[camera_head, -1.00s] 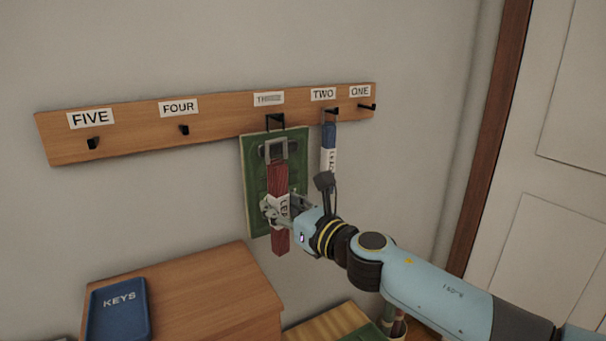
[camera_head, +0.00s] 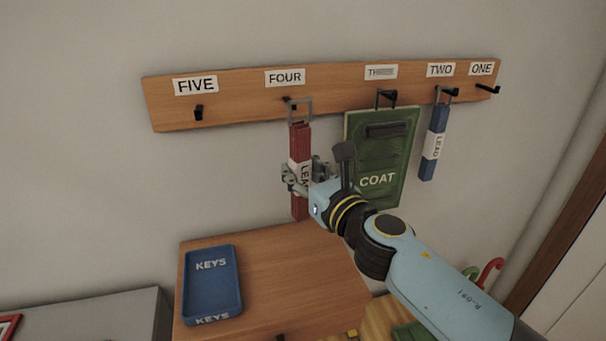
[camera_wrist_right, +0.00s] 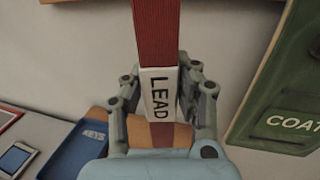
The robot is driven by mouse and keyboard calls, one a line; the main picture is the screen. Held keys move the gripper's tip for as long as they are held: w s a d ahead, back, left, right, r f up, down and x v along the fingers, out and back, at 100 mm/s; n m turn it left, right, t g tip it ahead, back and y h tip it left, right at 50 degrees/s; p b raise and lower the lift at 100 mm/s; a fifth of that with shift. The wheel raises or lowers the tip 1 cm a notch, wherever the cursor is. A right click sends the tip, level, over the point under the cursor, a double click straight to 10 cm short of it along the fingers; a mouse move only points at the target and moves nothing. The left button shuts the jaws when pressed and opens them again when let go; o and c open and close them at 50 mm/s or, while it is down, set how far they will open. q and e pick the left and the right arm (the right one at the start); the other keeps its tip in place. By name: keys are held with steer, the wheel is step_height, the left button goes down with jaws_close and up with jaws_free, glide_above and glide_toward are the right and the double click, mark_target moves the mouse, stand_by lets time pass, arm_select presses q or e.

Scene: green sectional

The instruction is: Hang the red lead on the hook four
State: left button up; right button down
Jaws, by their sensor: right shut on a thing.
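The red lead (camera_head: 299,144) is a red strip with a white LEAD label and a grey square loop at its top. My right gripper (camera_head: 304,176) is shut on it at the label, and the lead hangs upright. In the right wrist view my gripper's fingers (camera_wrist_right: 162,100) sit on both sides of the label. The loop (camera_head: 299,109) overlaps hook four (camera_head: 288,101) in the head view, just under the FOUR label. I cannot tell whether the loop is around the hook or in front of it. My left gripper is not in view.
The wooden hook board (camera_head: 235,107) also carries a green COAT panel (camera_head: 392,150) on hook three and a blue lead (camera_head: 434,143) on hook two. Hook five (camera_head: 199,112) is bare. Below stands a wooden cabinet (camera_head: 290,270) with a blue KEYS tray (camera_head: 212,282).

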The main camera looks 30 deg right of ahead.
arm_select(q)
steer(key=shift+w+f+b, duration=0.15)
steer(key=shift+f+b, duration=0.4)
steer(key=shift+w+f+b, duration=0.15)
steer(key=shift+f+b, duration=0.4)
arm_select(e)
steer(key=shift+w+d+f, duration=0.3)
steer(key=shift+w, duration=0.9)
steer(key=shift+w+d+f, duration=0.3)
steer(key=shift+w+d, duration=0.05)
steer(key=shift+w, duration=0.85)
steer(key=shift+w+d+f, duration=0.3)
steer(key=shift+w, duration=0.9)
steer(key=c, duration=0.9)
jaws_free()
steer(key=shift+c, duration=0.2)
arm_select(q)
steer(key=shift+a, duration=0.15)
